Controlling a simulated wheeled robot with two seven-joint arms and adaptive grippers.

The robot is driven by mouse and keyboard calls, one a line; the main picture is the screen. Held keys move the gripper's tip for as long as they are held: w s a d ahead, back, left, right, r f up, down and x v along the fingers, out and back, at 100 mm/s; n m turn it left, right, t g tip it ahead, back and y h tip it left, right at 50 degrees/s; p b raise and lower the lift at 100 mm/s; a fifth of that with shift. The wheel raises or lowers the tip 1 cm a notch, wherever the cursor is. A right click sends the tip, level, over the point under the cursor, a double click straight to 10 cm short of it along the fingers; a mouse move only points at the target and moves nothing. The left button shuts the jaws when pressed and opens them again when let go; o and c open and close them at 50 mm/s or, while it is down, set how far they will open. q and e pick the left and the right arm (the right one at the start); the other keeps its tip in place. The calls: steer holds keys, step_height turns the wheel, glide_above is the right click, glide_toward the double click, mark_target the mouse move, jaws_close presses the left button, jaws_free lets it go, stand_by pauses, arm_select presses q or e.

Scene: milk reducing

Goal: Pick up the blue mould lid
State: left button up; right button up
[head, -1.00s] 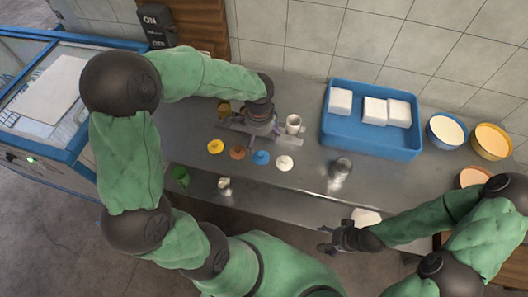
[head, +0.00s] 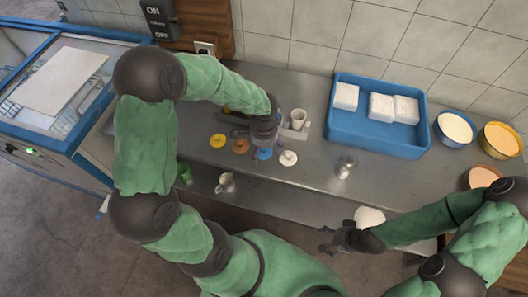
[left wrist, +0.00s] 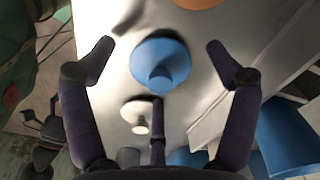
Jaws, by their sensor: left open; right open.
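The blue mould lid (head: 263,155) is a small disc with a raised knob, lying on the metal counter between the orange lid (head: 240,147) and the white lid (head: 288,158). My left gripper (head: 264,141) is over it and partly hides it in the head view. In the left wrist view the blue lid (left wrist: 160,62) lies between the spread fingers of my left gripper (left wrist: 160,46), knob facing the camera. Neither finger visibly touches it. My right gripper (head: 328,241) is open and empty near the counter's front edge.
A yellow lid (head: 218,141) lies left of the orange one. A white cup (head: 298,118) stands behind the lids, and a metal vessel (head: 346,167) to the right. A blue tray (head: 372,133) with white blocks and several bowls stand further right.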

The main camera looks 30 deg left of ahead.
arm_select(q)
steer(key=shift+c, duration=0.3)
steer(key=c, duration=0.8)
steer(key=shift+r, duration=0.1)
